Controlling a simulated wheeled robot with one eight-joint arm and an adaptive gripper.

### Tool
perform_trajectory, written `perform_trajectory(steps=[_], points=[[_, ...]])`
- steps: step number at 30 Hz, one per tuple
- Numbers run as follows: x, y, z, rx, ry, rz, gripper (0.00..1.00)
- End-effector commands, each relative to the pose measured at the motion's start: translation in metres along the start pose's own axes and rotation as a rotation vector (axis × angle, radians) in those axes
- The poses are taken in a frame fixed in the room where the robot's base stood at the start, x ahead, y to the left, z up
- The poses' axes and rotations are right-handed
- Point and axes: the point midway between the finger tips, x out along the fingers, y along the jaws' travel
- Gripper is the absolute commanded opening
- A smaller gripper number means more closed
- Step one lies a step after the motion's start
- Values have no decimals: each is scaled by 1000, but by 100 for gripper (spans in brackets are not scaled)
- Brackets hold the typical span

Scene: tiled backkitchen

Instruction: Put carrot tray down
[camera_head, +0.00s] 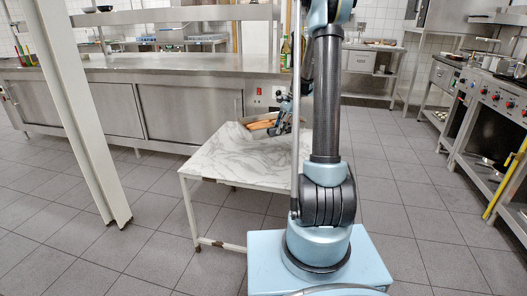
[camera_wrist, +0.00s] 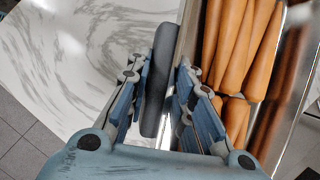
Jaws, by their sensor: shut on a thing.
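The carrot tray (camera_wrist: 187,40) is a metal tray holding several orange carrots (camera_wrist: 235,45), on the right of the wrist view. My gripper (camera_wrist: 163,75) is shut on a dark grey handle-like part at the tray's left side. In the head view the carrots (camera_head: 262,124) show over the far part of a white marble-topped table (camera_head: 235,160), with my gripper (camera_head: 281,117) at their right. My arm hides part of the table. I cannot tell whether the tray touches the tabletop.
The near part of the marble tabletop is bare. A long steel counter (camera_head: 150,68) runs behind the table. A pale post (camera_head: 75,100) stands at left, and a stove (camera_head: 495,100) at right. Tiled floor (camera_head: 420,190) is open to the right of my base.

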Motion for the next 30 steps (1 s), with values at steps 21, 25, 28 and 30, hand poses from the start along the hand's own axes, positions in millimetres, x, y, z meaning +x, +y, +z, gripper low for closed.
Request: perform_trajectory(steps=[21, 25, 28, 30], points=[[54, 22, -4, 245, 18, -120, 0], [62, 23, -8, 244, 18, -120, 0], [65, 24, -9, 244, 18, -120, 0], [68, 24, -10, 244, 18, -120, 0]])
